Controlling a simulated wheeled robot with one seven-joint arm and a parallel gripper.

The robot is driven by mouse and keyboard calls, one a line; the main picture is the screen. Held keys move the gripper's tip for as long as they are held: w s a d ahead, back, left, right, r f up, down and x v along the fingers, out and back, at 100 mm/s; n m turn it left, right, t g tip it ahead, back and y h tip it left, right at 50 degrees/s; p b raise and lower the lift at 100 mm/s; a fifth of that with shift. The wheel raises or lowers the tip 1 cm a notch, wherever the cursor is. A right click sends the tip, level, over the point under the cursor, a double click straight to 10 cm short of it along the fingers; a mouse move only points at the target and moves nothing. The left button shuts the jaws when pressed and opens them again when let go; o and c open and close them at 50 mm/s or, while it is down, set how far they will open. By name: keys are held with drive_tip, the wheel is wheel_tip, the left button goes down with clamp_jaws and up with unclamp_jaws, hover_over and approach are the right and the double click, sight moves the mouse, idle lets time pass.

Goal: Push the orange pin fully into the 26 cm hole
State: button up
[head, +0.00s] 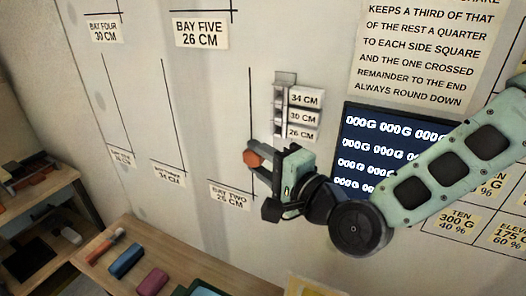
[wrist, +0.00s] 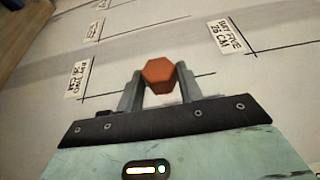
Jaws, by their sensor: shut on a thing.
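The orange pin (head: 253,158) shows as a hexagonal orange head at the left tip of my gripper (head: 251,154) in the head view. In the wrist view the pin (wrist: 159,72) sits between the two fingers of my gripper (wrist: 160,80), which are shut on it. Its shaft is not visible. A metal strip (head: 279,100) on the wall has tags reading 34, 30 and 26 CM, with the 26 CM tag (head: 300,133) lowest. My gripper is below and left of that tag. I cannot make out the 26 cm hole itself.
The wall has ruled lines and bay signs, including BAY TWO 26 CM (head: 232,194) below my gripper and BAY FIVE 26 CM (head: 200,34) above. A dark board (head: 365,125) hangs to the right. A wooden table (head: 190,262) below holds coloured blocks; a shelf (head: 40,215) stands left.

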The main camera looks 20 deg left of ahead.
sight(280, 136)
idle(0.4)
drive_tip(key=shift+w+d+b, duration=0.15)
drive_tip(key=shift+w, duration=1.25)
drive_tip(key=shift+w+d+b, duration=0.1)
drive_tip(key=shift+w+b, duration=0.05)
drive_tip(key=shift+w, duration=1.25)
drive_tip(key=shift+w+d+b, duration=0.2)
drive_tip(key=shift+w+b, duration=0.1)
drive_tip(key=shift+w, duration=1.85)
drive_tip(key=o, duration=1.5)
drive_tip(key=shift+c, duration=0.2)
drive_tip(key=shift+s, duration=0.15)
drive_tip(key=s+b, duration=0.1)
drive_tip(key=s, duration=0.5)
drive_tip(key=shift+s+a, duration=0.3)
drive_tip(key=shift+s, duration=0.05)
drive_tip(key=shift+s, duration=0.1)
